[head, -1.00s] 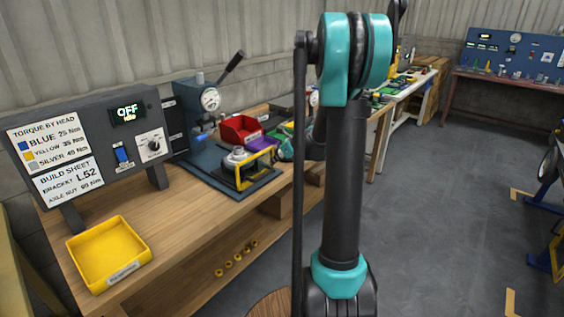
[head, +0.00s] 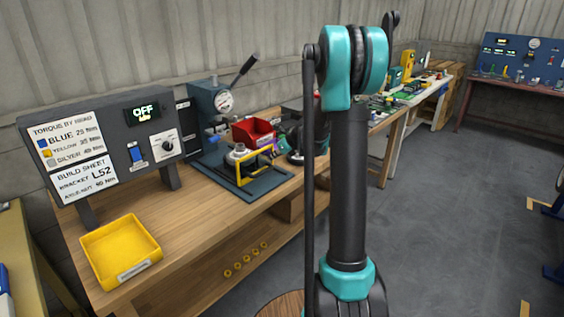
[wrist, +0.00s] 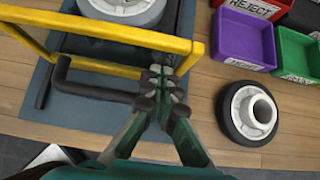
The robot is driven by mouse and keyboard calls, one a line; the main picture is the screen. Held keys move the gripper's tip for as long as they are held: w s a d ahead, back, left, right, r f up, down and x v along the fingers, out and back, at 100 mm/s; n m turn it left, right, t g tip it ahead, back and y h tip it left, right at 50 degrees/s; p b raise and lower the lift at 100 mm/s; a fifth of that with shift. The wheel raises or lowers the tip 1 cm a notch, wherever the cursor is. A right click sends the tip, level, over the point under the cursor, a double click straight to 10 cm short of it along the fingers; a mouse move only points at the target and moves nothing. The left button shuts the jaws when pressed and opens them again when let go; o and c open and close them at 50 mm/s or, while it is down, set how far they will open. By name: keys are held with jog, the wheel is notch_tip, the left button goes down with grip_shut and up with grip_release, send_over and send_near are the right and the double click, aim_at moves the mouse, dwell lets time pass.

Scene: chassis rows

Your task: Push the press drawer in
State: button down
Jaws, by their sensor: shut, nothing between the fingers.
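The press (head: 210,105) stands on the bench with its dark blue base plate (head: 246,190) toward the front. A yellow frame (head: 256,168) stands upright over the plate, with a pale round part (head: 237,155) behind it. In the wrist view, the yellow frame (wrist: 110,38) crosses the top left, and a black bar handle (wrist: 100,93) lies in front of it. My gripper (wrist: 163,83) is shut and empty, its fingertips at the handle's right end, by the frame's right corner. I cannot tell whether they touch. The arm hides it in the head view.
A dark-rimmed wheel (wrist: 250,112) lies right of my gripper. Purple (wrist: 244,40) and green (wrist: 297,50) bins stand behind it, near a red bin (head: 253,130). A yellow tray (head: 121,250) and control panel (head: 105,140) are at left. Open floor (head: 430,230) lies right.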

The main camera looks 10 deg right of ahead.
jog(key=w+a, duration=0.2)
jog(key=w, duration=0.1)
jog(key=w+a, duration=0.3)
jog(key=w, duration=0.1)
jog(key=w+a, duration=0.2)
jog(key=w, duration=0.1)
jog(key=shift+w+a, duration=0.3)
jog(key=shift+a, duration=0.05)
jog(key=shift+w+a+r, duration=0.1)
jog(key=shift+w+a, duration=0.1)
jog(key=shift+w, duration=0.15)
